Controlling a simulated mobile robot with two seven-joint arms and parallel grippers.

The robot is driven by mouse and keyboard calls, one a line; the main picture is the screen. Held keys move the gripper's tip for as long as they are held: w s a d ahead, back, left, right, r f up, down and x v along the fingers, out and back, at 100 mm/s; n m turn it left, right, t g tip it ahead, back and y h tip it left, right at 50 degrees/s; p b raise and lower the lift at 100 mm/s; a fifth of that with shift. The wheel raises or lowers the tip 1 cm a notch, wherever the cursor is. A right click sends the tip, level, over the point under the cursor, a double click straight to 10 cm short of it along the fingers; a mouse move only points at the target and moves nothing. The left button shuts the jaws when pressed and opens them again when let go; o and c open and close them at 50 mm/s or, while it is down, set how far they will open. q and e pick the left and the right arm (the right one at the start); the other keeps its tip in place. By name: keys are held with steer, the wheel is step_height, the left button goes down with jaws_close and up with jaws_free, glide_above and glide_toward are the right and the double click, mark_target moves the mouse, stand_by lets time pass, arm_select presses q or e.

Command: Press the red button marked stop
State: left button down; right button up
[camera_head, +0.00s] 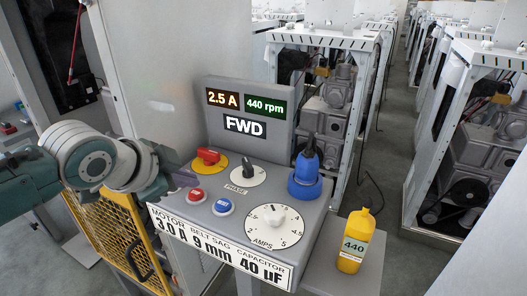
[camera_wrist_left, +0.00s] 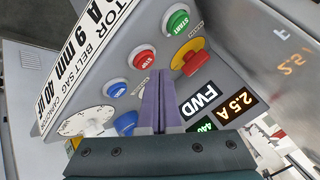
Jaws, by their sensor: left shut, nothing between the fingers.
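The red stop button (camera_head: 196,194) is on the sloped top of the grey control panel, left of a blue button (camera_head: 223,207). In the left wrist view the red button (camera_wrist_left: 142,58), marked STOP, sits between the green start button (camera_wrist_left: 177,22) and the blue button (camera_wrist_left: 115,87). My left gripper (camera_wrist_left: 160,74) is shut and empty, its fingertips appearing just beside the red button there; I cannot tell whether they touch it. In the head view my left gripper (camera_head: 178,182) is at the panel's left side, and the green button is hidden. My right gripper is not in view.
A red switch on a yellow disc (camera_head: 208,156), a phase knob (camera_head: 243,170), an amps dial (camera_head: 274,222) and a blue plug (camera_head: 307,163) crowd the panel. The display board (camera_head: 248,110) reads FWD. A yellow bottle (camera_head: 355,240) stands right of the panel.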

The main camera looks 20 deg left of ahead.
mark_target(191, 197)
arm_select(q)
steer(key=shift+f, duration=0.35)
steer(key=shift+f+b, duration=0.45)
steer(key=shift+f, duration=0.05)
stand_by(0.6)
steer(key=shift+r, duration=0.1)
steer(key=shift+r+p, duration=0.8)
steer(key=shift+p, duration=0.2)
step_height(191, 197, up, 5)
steer(key=p, duration=0.5)
steer(key=shift+r, duration=0.1)
stand_by(0.4)
